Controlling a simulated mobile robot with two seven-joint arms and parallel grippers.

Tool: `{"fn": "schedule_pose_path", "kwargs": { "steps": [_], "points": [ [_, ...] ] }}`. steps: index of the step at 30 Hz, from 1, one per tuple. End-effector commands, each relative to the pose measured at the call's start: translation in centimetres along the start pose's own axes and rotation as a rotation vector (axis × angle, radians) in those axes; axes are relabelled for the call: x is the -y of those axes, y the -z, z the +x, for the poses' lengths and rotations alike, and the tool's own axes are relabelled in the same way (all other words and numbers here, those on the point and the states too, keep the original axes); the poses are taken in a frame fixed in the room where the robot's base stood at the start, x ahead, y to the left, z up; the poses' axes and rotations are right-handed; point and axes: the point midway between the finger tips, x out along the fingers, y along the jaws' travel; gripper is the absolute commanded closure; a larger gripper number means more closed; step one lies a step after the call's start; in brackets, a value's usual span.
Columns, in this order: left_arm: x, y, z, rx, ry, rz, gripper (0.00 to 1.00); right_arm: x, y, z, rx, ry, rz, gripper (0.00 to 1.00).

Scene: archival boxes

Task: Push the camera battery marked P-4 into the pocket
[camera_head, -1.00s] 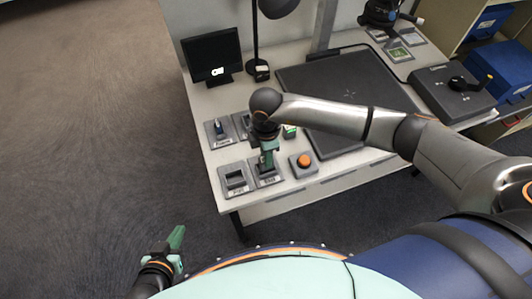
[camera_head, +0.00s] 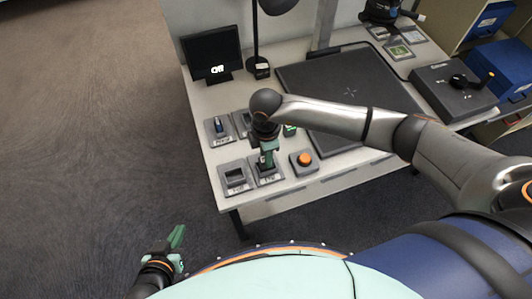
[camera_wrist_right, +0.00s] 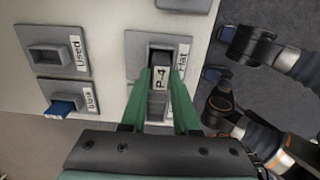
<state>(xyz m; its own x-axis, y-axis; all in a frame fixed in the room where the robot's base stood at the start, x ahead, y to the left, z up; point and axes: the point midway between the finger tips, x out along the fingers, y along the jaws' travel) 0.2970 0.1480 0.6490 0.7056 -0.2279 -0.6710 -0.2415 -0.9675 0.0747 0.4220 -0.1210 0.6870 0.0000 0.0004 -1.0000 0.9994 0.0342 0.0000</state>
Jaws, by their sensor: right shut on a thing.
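The camera battery (camera_wrist_right: 159,78), with a white P-4 label, is between the green fingertips of my right gripper (camera_wrist_right: 161,85), which is shut on it. The pocket (camera_wrist_right: 165,46), labelled "Flat", is a dark recess in a grey block right at the battery. I cannot tell how deep the battery sits. In the head view my right gripper (camera_head: 268,158) points down over the front pocket block (camera_head: 278,177). My left gripper (camera_head: 175,238) hangs off the desk at lower left, away from the battery; its jaw gap is not clear.
An empty pocket labelled "Used" (camera_wrist_right: 52,54) stands beside this one. Another block (camera_wrist_right: 88,92) holds a blue battery. An orange button (camera_head: 304,158) is right of the gripper. A monitor (camera_head: 208,55) and a lamp stand behind. A large dark mat (camera_head: 310,85) covers the desk's middle.

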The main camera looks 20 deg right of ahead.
Motion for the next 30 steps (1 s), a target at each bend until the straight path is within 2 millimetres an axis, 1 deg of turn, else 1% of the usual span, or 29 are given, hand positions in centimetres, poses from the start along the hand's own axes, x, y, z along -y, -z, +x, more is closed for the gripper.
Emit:
{"fn": "schedule_pose_path", "kwargs": {
  "steps": [9,10,18,19,30],
  "points": [
    [0.0,-0.06,0.01,0.001,0.0,0.0,1.0,-0.01,0.02,0.01,0.0,0.0,0.0,1.0],
    [0.0,-0.06,0.01,0.001,0.0,0.0,1.0,-0.01,0.02,0.01,0.0,0.0,0.0,0.68],
    [0.02,-0.07,0.01,0.001,0.0,0.0,1.0,0.0,0.02,0.01,0.0,0.0,0.0,0.37],
    [0.02,-0.07,0.01,0.001,0.0,0.0,1.0,0.0,0.02,0.02,0.0,0.0,0.0,0.36],
    [0.02,-0.07,0.01,0.001,0.001,-0.001,1.0,0.02,0.0,0.03,0.0,0.0,0.0,0.36]
  ]
}}
